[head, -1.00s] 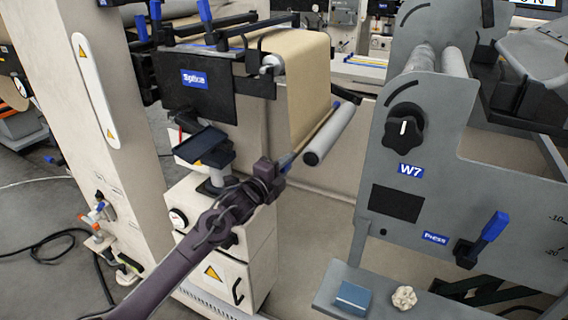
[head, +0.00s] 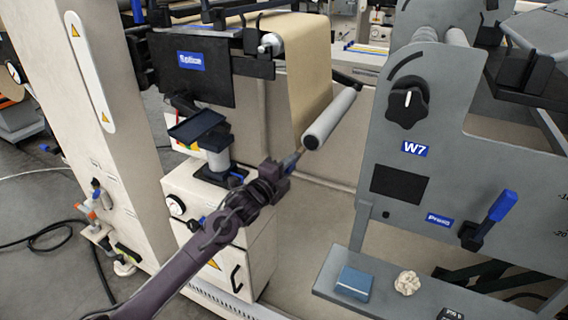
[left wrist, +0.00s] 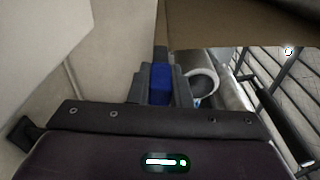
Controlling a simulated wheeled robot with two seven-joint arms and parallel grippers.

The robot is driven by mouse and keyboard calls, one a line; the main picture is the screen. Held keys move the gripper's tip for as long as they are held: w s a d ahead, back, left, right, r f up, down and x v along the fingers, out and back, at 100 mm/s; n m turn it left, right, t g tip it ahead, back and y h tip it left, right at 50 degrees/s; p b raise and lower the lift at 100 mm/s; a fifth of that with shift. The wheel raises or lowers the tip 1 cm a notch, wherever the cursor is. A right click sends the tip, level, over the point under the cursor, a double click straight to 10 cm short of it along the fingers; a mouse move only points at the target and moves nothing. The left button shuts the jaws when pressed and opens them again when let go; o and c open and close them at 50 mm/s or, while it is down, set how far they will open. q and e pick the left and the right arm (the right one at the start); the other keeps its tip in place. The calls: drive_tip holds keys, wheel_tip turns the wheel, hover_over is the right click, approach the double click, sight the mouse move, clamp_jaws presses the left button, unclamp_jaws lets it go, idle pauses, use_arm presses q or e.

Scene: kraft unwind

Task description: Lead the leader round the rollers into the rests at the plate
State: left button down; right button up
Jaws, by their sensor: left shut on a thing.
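The leader, a brown kraft web (head: 305,75), hangs from the upper roller of the splice stand; it also shows at the top of the left wrist view (left wrist: 235,22). My left gripper (head: 295,158) is shut at the web's lower end, just below and left of the near end of a pale roller (head: 331,118). In the left wrist view a blue piece (left wrist: 160,84) sits between the fingers, with the roller's round end (left wrist: 203,84) close on the right. The leader's lower edge is mostly hidden behind the roller. My right gripper is not in view. I cannot make out the rests.
The grey W7 press frame (head: 450,110) stands at the right, with a black knob (head: 407,102) and a blue-handled lever (head: 490,218). A shelf below holds a blue box (head: 354,283) and a pale crumpled piece (head: 407,283). Open floor lies between the stands.

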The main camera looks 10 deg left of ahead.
use_arm(q)
drive_tip(key=shift+d+f, duration=0.1)
drive_tip(key=shift+d, duration=0.1)
drive_tip(key=s+d, duration=0.3)
drive_tip(key=d, duration=0.5)
drive_tip(key=shift+p, duration=0.35)
drive_tip(key=r+p, duration=0.1)
drive_tip(key=d+r+p, duration=0.1)
drive_tip(key=r, duration=0.1)
drive_tip(key=s+d+r+p, duration=0.1)
drive_tip(key=shift+d+r, duration=0.15)
drive_tip(key=shift+d, duration=0.05)
drive_tip(key=shift+w, duration=0.1)
idle(0.4)
